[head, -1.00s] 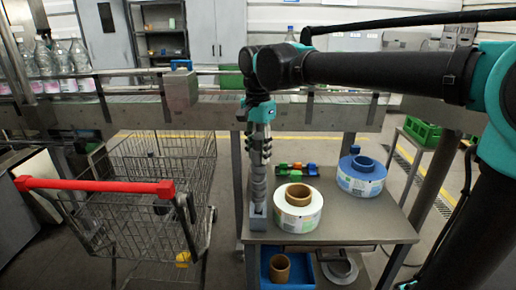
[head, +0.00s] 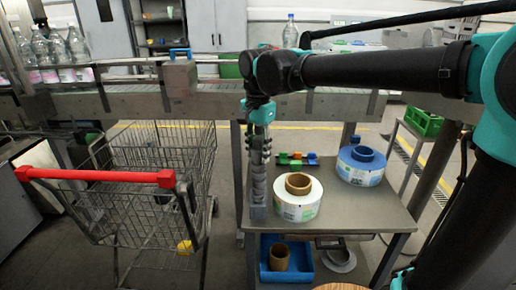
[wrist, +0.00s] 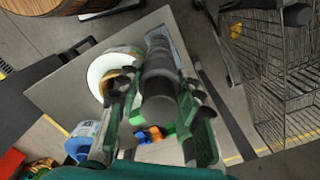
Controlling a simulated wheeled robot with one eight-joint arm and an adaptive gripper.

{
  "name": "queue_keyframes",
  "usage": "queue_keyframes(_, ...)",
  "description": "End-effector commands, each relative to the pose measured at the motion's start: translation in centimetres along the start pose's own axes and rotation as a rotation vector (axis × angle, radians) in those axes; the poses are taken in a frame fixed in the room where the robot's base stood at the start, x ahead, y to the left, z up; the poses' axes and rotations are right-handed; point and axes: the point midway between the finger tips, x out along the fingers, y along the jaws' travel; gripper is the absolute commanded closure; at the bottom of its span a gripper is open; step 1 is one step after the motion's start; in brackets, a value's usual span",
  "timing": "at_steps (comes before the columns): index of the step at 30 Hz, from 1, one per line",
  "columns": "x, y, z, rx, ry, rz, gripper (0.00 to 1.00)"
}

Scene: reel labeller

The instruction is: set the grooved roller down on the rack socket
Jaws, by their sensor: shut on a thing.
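The grooved roller (wrist: 159,82) is a dark grey ribbed cylinder. In the wrist view it lies between the two green fingers of my gripper (wrist: 160,98), which is shut on it. In the head view my gripper (head: 259,138) points down at the table's left edge, with the grey roller (head: 258,168) hanging upright below it. A grey block, apparently the rack socket (head: 257,212), is at the table's left edge directly below the roller. I cannot tell whether the roller's lower end touches it or is inside it.
A white label reel (head: 306,209) stands close to the right of the roller. A blue reel (head: 360,176) and small coloured blocks (head: 297,159) are farther back on the table (head: 350,212). A wire cart (head: 150,170) stands left. A conveyor (head: 205,96) runs behind.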

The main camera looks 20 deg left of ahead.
Motion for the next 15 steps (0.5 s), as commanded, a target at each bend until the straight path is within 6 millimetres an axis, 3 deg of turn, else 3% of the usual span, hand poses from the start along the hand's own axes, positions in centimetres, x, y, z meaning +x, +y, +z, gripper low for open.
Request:
queue_keyframes(11,0.22,0.00,0.00,0.000,0.000,0.000,1.00)
queue_keyframes(12,0.22,0.00,0.00,0.000,0.000,0.000,0.60)
queue_keyframes(15,0.22,0.00,0.00,0.000,0.000,0.000,0.48)
